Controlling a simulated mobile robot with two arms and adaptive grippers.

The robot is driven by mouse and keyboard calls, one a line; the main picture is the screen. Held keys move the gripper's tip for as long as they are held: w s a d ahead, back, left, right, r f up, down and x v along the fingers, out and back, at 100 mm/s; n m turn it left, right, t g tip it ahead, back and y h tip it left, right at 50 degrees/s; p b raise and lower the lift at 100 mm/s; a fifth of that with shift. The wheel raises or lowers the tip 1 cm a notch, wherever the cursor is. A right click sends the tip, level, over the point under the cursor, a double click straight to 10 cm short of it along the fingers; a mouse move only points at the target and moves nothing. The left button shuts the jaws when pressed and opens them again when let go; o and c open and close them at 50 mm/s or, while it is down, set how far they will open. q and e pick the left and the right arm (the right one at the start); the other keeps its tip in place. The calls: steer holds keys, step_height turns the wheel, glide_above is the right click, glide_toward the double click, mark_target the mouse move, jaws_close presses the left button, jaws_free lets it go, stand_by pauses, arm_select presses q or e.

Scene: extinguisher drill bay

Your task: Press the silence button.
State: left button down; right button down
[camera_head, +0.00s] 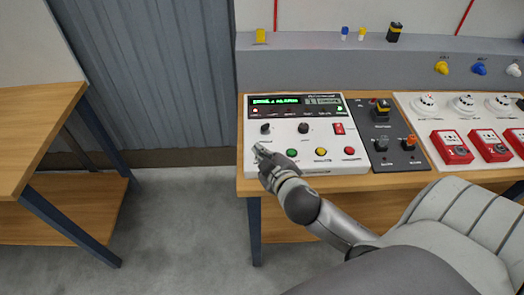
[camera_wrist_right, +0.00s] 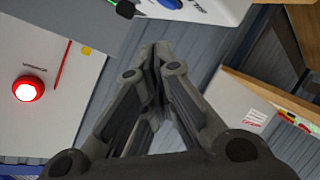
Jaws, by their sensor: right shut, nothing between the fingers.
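A white control panel (camera_head: 325,108) with a green-lit display stands on the wooden bench. Along its front edge are a green button (camera_head: 291,153), a yellow button (camera_head: 320,152) and a red button (camera_head: 349,151). Their labels are too small to read, so I cannot tell which is the silence button. My right gripper (camera_head: 259,150) is shut and empty over the panel's front left corner, left of the green button, and hides that corner. In the right wrist view its fingers (camera_wrist_right: 154,52) are together, with part of a white panel (camera_wrist_right: 217,10) beyond. My left gripper is not in view.
Right of the panel are a dark switch box (camera_head: 381,148) and a white board with red call points (camera_head: 452,147) and detectors (camera_head: 425,104). A grey ledge (camera_head: 300,62) runs behind. Another wooden table (camera_head: 35,125) stands at the left, with open floor between.

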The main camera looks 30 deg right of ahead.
steer(key=w+a+r+n+t+y, duration=0.2)
steer(key=w+a+r+n+y, duration=0.15)
steer(key=r+n+y, duration=0.45)
steer(key=w+a+r+n+t+y, duration=0.25)
steer(key=a+r+n+y, duration=0.25)
steer(key=r+n, duration=0.4)
steer(key=d+f+n+g+h, duration=0.4)
steer(key=d+f+n+g, duration=0.6)
steer(key=d+n, duration=0.1)
steer(key=shift+d+f+h, duration=0.25)
steer(key=shift+d+h, duration=0.05)
steer(key=shift+d, duration=0.5)
steer(key=shift+g, duration=0.25)
steer(key=shift+f+b, duration=2.75)
steer(key=shift+f, duration=1.7)
